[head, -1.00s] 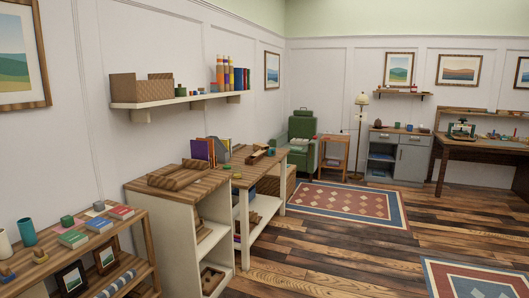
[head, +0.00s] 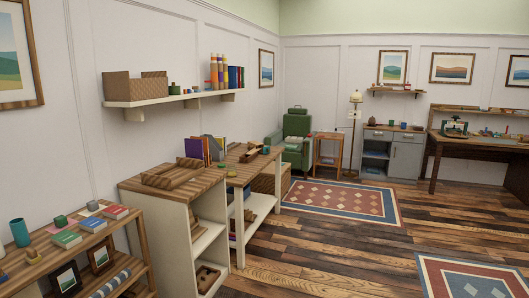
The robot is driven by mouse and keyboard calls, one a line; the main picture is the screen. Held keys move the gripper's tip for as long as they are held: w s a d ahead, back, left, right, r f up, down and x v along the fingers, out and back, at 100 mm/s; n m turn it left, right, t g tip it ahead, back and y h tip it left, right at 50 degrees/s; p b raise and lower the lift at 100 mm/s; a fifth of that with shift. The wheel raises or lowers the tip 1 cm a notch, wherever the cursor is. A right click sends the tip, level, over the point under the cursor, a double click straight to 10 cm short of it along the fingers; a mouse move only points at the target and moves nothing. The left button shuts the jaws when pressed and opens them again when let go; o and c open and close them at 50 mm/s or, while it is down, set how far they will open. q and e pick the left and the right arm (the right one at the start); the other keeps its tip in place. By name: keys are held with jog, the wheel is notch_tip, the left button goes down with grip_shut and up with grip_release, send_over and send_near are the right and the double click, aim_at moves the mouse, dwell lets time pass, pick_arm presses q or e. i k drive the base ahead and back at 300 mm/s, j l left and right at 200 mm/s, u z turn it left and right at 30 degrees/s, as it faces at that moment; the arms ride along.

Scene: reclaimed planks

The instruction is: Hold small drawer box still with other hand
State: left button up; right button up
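I cannot make out a small drawer box for certain in the head view. Neither of my grippers is in view. A wooden tray-like piece (head: 172,177) lies on top of the cream cabinet (head: 165,230). Small brown wooden items (head: 207,277) sit inside that cabinet, too small to tell apart. A grey cabinet (head: 405,155) with drawers and a door stands at the far wall.
A low wooden shelf with books (head: 92,225) and a teal cup (head: 20,232) is near left. A wall shelf (head: 150,101) holds a woven basket (head: 135,86). A dark desk (head: 460,142) stands far right. The plank floor (head: 330,245) is open between rugs.

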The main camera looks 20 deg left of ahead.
aim_at(266, 150)
jog(key=i, duration=2.6)
jog(key=i+l+u, duration=0.1)
jog(key=i, duration=1.25)
jog(key=i+l, duration=0.15)
jog(key=i, duration=1.15)
jog(key=i+j+u, duration=0.2)
jog(key=i, duration=0.6)
jog(key=i+u, duration=0.25)
jog(key=i, duration=0.55)
jog(key=i+l+u, duration=0.2)
jog(key=i, duration=0.6)
jog(key=i+u, duration=0.3)
jog(key=i+l+u, duration=0.1)
jog(key=i+u, duration=0.25)
jog(key=i, duration=0.15)
jog(key=i+l+u, duration=0.65)
jog(key=i, duration=0.15)
jog(key=j, duration=0.1)
